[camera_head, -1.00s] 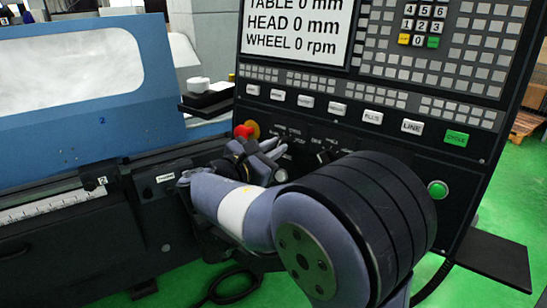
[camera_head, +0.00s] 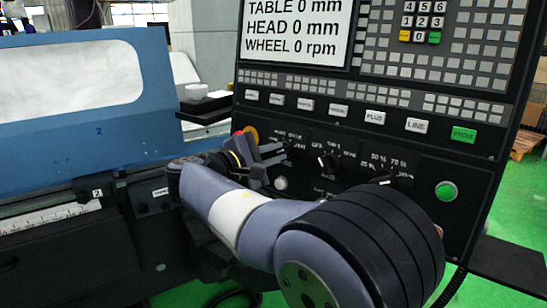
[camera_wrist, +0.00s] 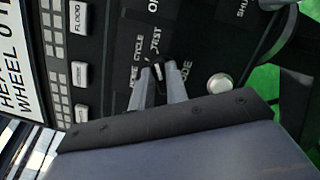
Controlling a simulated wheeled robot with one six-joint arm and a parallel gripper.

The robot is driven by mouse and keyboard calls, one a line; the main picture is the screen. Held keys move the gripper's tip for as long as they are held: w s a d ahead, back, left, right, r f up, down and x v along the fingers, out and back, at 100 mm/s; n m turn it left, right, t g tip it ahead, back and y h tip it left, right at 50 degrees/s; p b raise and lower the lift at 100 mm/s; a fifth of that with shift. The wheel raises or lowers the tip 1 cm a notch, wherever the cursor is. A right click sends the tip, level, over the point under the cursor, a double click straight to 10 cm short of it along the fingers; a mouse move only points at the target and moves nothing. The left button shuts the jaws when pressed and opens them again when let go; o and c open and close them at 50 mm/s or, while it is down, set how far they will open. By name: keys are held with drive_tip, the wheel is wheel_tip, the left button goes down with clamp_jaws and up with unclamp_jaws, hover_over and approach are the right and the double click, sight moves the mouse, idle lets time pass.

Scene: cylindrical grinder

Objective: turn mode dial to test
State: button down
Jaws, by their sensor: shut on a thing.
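The mode dial (camera_wrist: 159,71) is a small dark knob with a white mark, on the black control panel. In the wrist view the words TEST and CYCLE are printed close to it, with MODE on the other side. The white mark lies roughly along the finger direction; I cannot tell for certain which word it points at. My gripper (camera_wrist: 160,85) has one finger on each side of the dial and is shut on it. In the head view my gripper (camera_head: 272,158) covers the dial, which is hidden there.
To the right are a second black dial (camera_head: 328,162) and a percent dial (camera_head: 382,178). A white button (camera_head: 281,183) is just below my gripper and a red stop button (camera_head: 238,136) is to its left. A green button (camera_head: 446,191) sits further right.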

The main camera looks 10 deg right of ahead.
idle(0.5)
drive_tip(key=c, duration=1.4)
unclamp_jaws()
drive_tip(key=f+v, duration=0.1)
drive_tip(key=v, duration=0.9)
drive_tip(key=shift+s+a+r, duration=0.25)
drive_tip(key=shift+a+r, duration=0.15)
drive_tip(key=shift+r, duration=0.15)
drive_tip(key=x, duration=1.1)
